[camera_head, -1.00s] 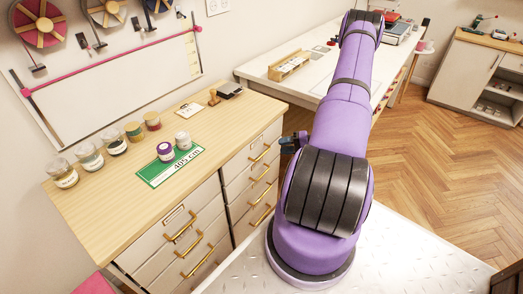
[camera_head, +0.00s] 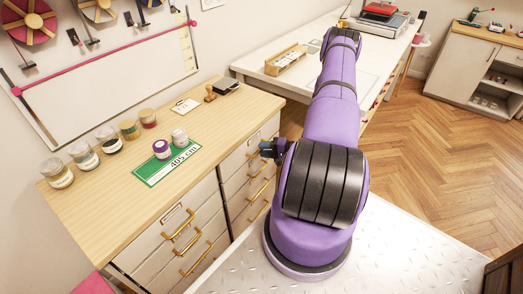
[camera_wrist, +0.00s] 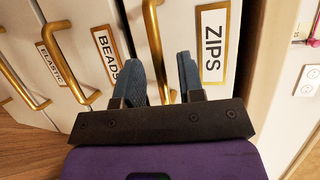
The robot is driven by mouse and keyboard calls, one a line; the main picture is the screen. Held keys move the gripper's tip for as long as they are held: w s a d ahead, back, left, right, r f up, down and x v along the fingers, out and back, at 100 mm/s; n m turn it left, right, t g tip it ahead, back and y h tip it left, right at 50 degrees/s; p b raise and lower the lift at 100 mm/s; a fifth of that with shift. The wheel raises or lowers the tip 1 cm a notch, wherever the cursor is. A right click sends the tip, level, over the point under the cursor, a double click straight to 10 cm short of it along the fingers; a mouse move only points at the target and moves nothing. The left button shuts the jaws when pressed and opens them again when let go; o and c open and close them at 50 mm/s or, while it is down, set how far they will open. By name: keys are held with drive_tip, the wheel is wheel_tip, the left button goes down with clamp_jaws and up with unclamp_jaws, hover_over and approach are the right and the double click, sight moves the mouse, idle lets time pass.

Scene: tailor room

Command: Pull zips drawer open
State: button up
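The drawer marked ZIPS (camera_wrist: 213,45) shows in the wrist view, with its label to the right of a gold bar handle (camera_wrist: 153,40). Drawers labelled BEADS (camera_wrist: 108,48) and ELASTIC (camera_wrist: 54,64) lie to its left, each with a gold handle. My gripper (camera_wrist: 164,62) is open, its two blue-grey fingers apart with the ZIPS handle passing between them. Neither finger is clearly pressed on it. In the head view, part of my gripper end (camera_head: 268,150) shows at the right drawer column, which looks shut; my arm hides its fingertips.
The wooden counter (camera_head: 100,190) above the drawers holds several jars (camera_head: 83,154), a green 405 cm card (camera_head: 168,166) and a stamp (camera_head: 210,93). A white table (camera_head: 262,60) stands behind. Wood floor (camera_head: 425,150) is open at right.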

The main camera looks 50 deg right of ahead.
drive_tip(key=shift+w+a+f, duration=0.15)
drive_tip(key=shift+w+a, duration=0.2)
drive_tip(key=shift+w, duration=0.25)
clamp_jaws()
drive_tip(key=shift+s, duration=0.1)
drive_tip(key=s+d, duration=0.2)
drive_tip(key=s, duration=2.4)
drive_tip(key=shift+s, duration=0.15)
drive_tip(key=shift+d, duration=0.1)
unclamp_jaws()
